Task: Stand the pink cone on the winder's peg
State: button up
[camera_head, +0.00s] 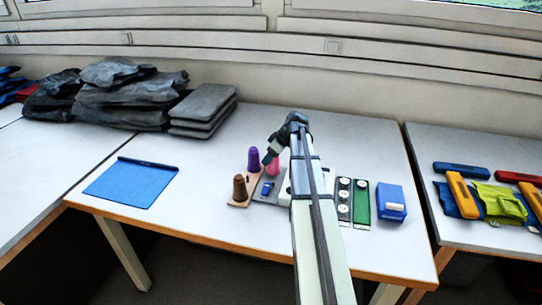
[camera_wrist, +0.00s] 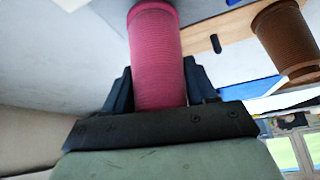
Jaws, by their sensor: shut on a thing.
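The pink cone (camera_wrist: 155,55) is between the two fingers of my gripper (camera_wrist: 157,80), which is shut on it. In the head view the pink cone (camera_head: 273,168) is partly hidden by my gripper (camera_head: 269,157). It is close to the purple cone (camera_head: 254,160) and above the grey winder (camera_head: 264,196) with its blue part (camera_head: 267,188). I cannot tell whether the cone's base touches anything. The winder's peg cannot be made out.
A brown cone (camera_head: 239,188) stands on a wooden board (camera_head: 236,205), with a bare dark peg (camera_wrist: 216,43) beside it. To the right are a green panel (camera_head: 362,204) and a blue box (camera_head: 390,203). A blue mat (camera_head: 132,186) lies left, with clear table between.

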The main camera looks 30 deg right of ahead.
jog(key=shift+f, duration=0.85)
dwell(0.7)
jog(key=o, duration=1.5)
jog(key=shift+r, duration=0.15)
notch_tip(320, 180, up, 11)
dwell(1.3)
dwell(0.4)
